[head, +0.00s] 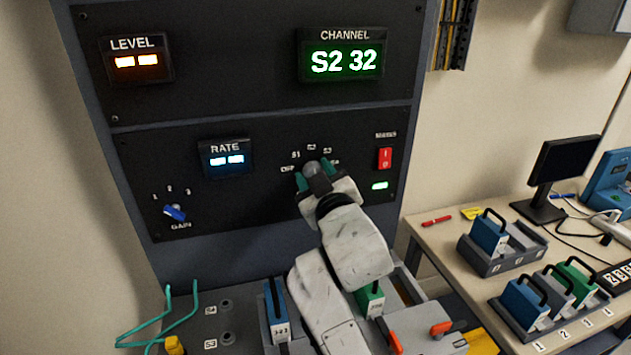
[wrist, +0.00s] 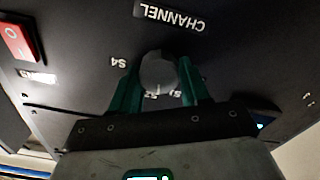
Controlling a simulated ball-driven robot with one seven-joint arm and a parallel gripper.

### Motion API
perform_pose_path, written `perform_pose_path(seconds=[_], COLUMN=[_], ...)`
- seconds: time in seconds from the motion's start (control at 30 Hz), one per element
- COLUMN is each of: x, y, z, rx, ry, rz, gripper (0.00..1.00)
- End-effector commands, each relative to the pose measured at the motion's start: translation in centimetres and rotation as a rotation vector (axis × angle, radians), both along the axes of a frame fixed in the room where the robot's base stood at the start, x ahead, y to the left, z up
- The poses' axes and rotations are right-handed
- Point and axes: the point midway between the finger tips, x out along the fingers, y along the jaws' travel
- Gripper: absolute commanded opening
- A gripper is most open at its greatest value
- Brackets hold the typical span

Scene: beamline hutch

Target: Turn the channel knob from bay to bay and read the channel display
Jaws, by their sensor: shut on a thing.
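The channel knob (head: 311,168) is a round grey knob on the black panel, ringed by labels including S1, S2 and S3. My gripper (head: 314,180) is shut on it, with one green finger on each side. The wrist view shows the knob (wrist: 158,70) between the green fingers (wrist: 159,85), with the S4 label beside it. The channel display (head: 342,62) is lit and reads "S2 32" in pale green.
A blue gain knob (head: 174,212) is at the panel's lower left. A rate display (head: 226,158) is left of my gripper. The side table (head: 440,243) holds blue and green handled modules.

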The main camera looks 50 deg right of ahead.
Motion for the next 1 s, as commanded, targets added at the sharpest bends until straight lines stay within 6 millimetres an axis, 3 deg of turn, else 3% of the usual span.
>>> perform_pose_path(seconds=[0.4, 0.87, 0.9, 1.0], x=[0.09, 0.07, 0.07, 0.06], y=[0.18, 0.17, 0.17, 0.14], z=[0.28, 0.41, 0.42, 0.37], rx=[0.134, 0.144, 0.144, 0.144], ry=[-0.098, -0.108, -0.108, -0.106], rz=[0.007, 0.007, 0.007, 0.006], gripper=[0.15, 0.15, 0.48, 0.57])
